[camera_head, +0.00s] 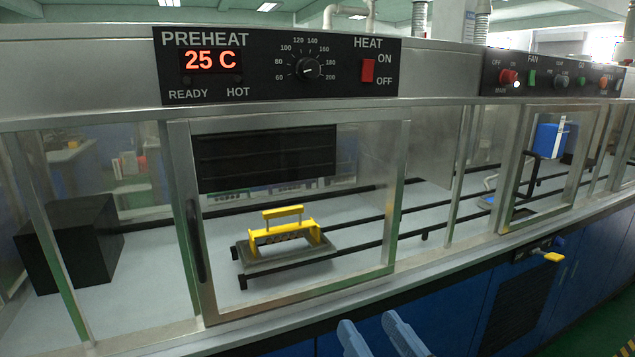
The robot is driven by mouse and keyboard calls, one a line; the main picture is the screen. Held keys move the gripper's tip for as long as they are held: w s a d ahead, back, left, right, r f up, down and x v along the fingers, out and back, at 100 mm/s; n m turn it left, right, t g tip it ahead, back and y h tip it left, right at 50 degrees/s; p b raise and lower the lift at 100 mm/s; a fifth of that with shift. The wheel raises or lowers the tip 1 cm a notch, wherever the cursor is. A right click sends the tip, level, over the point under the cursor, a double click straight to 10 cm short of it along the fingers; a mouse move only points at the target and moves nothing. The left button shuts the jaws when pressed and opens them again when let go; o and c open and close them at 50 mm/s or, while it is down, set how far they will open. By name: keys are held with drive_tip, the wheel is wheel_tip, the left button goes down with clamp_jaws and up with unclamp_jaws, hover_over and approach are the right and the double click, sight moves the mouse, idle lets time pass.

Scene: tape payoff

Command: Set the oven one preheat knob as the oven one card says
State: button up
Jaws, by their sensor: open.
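The preheat knob (308,68) is a small black round dial on the black preheat panel (270,90) at the upper left. Numbers from 60 to 200 ring it; its pointer is too small to read surely. The panel's red display (212,60) reads 25 C. A red heat switch (367,71) sits right of the knob, between ON and OFF. No card that I can read as the oven one card is in view. My gripper (368,322) shows at the bottom edge, its two blue-grey fingers apart and empty, well below the knob.
A glazed door (402,200) with a dark handle closes the cabinet below the panel. Inside, a yellow carrier (285,233) sits on black rails. A second control panel (550,75) is at the right. Open space lies before the glass.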

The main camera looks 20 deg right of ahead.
drive_tip(key=w+d+r+n+t+y, duration=0.1)
drive_tip(key=w+d+r+n+t, duration=0.1)
drive_tip(key=w+r, duration=0.9)
drive_tip(key=n+t+y+b, duration=0.1)
drive_tip(key=n+y, duration=0.1)
drive_tip(key=n, duration=0.2)
approach(313, 70)
drive_tip(key=p+x, duration=0.1)
drive_tip(key=x, duration=0.7)
drive_tip(key=shift+w+r+p, duration=0.15)
drive_tip(key=shift+w+p, duration=0.15)
drive_tip(key=shift+p, duration=0.1)
drive_tip(key=shift+c, duration=0.5)
drive_tip(key=c, duration=0.9)
drive_tip(key=shift+c, duration=0.2)
